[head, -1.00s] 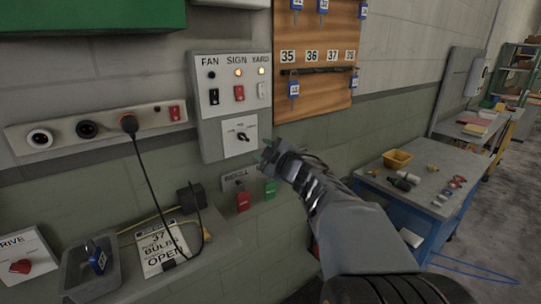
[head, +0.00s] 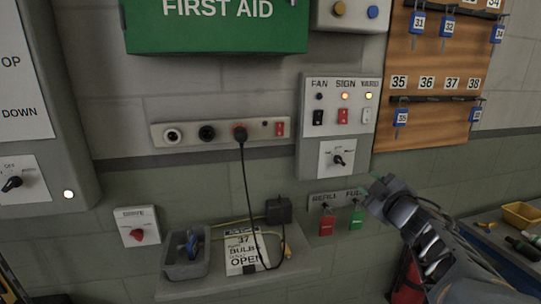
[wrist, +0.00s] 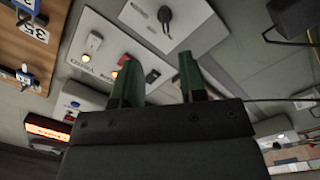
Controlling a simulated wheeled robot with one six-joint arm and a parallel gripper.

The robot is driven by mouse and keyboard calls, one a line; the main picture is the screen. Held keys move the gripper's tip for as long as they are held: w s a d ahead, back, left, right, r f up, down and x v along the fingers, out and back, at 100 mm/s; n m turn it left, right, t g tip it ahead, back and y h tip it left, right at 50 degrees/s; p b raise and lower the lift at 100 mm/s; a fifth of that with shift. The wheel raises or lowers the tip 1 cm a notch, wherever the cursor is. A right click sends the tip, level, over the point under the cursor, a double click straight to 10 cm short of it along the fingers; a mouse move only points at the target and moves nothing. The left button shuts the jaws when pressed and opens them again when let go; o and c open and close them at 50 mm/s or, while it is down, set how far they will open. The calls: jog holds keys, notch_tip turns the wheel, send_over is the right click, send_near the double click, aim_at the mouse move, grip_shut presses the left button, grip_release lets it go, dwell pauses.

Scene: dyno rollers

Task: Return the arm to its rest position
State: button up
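My gripper (head: 376,189) is at the right in the head view, with my arm reaching in from the lower right corner. Its two green fingers stand apart with nothing between them, and they also show in the wrist view (wrist: 160,78). In the head view the gripper appears just below and right of the rotary knob (head: 338,159) on the switch panel, and beside the green tag (head: 357,218). No contact with the wall or panel can be made out.
The switch panel (head: 310,90) has FAN, SIGN and YARD switches, with two lamps lit. A shelf (head: 205,284) holds a grey tray (head: 187,268) and a sign. A black plug's cord hangs from the socket strip (head: 185,134). A bench (head: 477,232) stands at right.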

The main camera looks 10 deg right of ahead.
jog(key=s+d+f+m+g+h, duration=0.3)
jog(key=d+f+m+g+h, duration=0.1)
jog(key=d+f+m+h, duration=0.3)
jog(key=s+a+f+m+g, duration=0.2)
jog(key=s+f+m+g, duration=0.2)
jog(key=f+m+g, duration=0.1)
jog(key=s+a+f+g+y+p, duration=0.1)
jog(key=s+a+y, duration=0.1)
jog(key=a, duration=0.4)
jog(key=s+a+f+g+y+p, duration=0.1)
jog(key=s+a+f+g+y, duration=0.1)
jog(key=s+a, duration=0.2)
jog(key=s+a+f+n+g+y+p, duration=0.1)
jog(key=s+a, duration=0.3)
jog(key=a, duration=0.5)
jog(key=shift+a+f+g+y, duration=0.2)
jog(key=shift+f+g+y, duration=0.3)
jog(key=shift+g, duration=0.1)
